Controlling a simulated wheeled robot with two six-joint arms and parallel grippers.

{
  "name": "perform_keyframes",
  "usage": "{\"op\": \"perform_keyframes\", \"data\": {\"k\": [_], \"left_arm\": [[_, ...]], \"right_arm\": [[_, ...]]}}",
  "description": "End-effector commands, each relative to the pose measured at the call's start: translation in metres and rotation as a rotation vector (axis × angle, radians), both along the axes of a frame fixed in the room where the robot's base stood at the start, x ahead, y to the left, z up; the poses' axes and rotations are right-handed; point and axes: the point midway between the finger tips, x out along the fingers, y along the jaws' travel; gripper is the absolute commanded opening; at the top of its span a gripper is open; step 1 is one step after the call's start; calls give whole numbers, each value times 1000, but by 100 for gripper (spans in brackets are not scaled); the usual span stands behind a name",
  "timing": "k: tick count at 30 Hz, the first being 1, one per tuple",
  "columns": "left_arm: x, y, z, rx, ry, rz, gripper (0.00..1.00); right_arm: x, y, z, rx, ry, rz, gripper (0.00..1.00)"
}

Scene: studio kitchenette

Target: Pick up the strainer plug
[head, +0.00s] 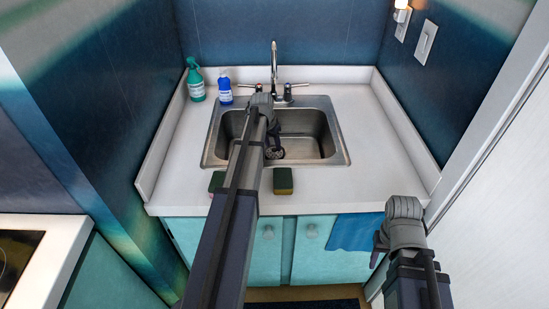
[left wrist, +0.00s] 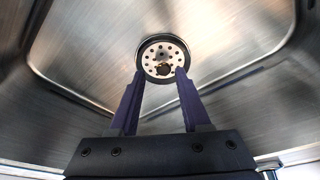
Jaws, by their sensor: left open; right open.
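The strainer plug (left wrist: 163,58) is a round metal disc with small holes, a dark knob in the middle and a dark rim. It sits at the bottom of the steel sink (head: 334,150). My left gripper (left wrist: 160,74) is open, its two fingertips at the near left and right edges of the plug; I cannot tell whether they touch it. In the head view my left arm reaches into the sink and hides part of it. My right gripper (head: 378,256) is open and empty, in front of the counter at the right.
A faucet (head: 274,66) stands behind the sink. A green spray bottle (head: 195,82) and a blue bottle (head: 224,90) stand at the back left. Two sponges (head: 284,181) lie at the counter's front edge. A blue towel (head: 354,232) hangs below. The counter right of the sink is clear.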

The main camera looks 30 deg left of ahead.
Motion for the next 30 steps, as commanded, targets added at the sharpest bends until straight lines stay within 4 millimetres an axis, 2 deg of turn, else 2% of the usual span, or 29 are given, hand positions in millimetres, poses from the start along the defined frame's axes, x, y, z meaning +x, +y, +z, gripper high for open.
{"op": "perform_keyframes", "data": {"k": [5,16,25,26,30], "left_arm": [[2,1,-5,0,0,0,47],[16,5,-47,0,0,0,47],[17,4,-48,0,0,0,47],[17,4,-48,0,0,0,46],[17,4,-48,0,0,0,30]], "right_arm": [[0,0,-5,0,0,0,50],[0,0,-47,0,0,0,50],[0,0,-48,0,0,0,50],[0,0,-48,0,0,0,50],[0,0,-48,0,0,0,50]]}}
